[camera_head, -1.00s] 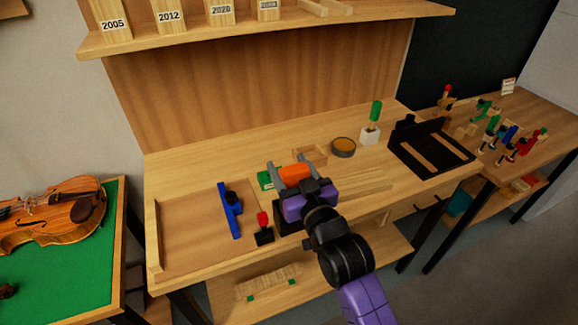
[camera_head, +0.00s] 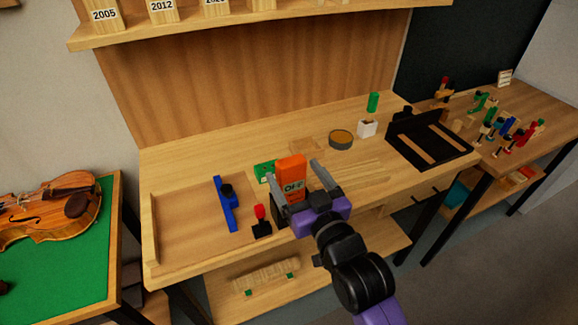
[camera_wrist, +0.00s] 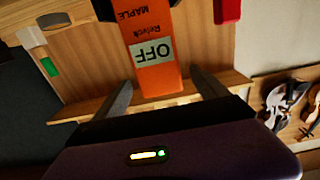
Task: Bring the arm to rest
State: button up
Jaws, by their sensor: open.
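My gripper (camera_head: 293,171) is over the front edge of the bench with its two grey fingers spread. An orange block (camera_head: 291,167) with a white "OFF" label stands upright in or behind a black holder (camera_head: 278,213), in front of the fingers. In the wrist view the orange block (camera_wrist: 150,45) shows beyond and between the open fingers (camera_wrist: 162,80), with "MAPLE" written on it. The fingers appear apart from the block, with nothing gripped. My wrist hides part of the holder.
A red-topped piece (camera_head: 260,222) and a blue tool (camera_head: 226,203) are left of the holder. A green block (camera_head: 264,171) lies behind. A round tin (camera_head: 341,139) and black tray (camera_head: 430,148) are to the right. A violin (camera_head: 50,215) lies far left. Floor is free at lower right.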

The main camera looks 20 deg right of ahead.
jog(key=shift+s, duration=1.05)
jog(key=shift+r, duration=0.15)
jog(key=s+f+g, duration=0.1)
jog(key=s+f, duration=0.2)
jog(key=s, duration=1.5)
jog(key=s+f+g, duration=0.2)
jog(key=s+f, duration=0.2)
jog(key=s, duration=1.4)
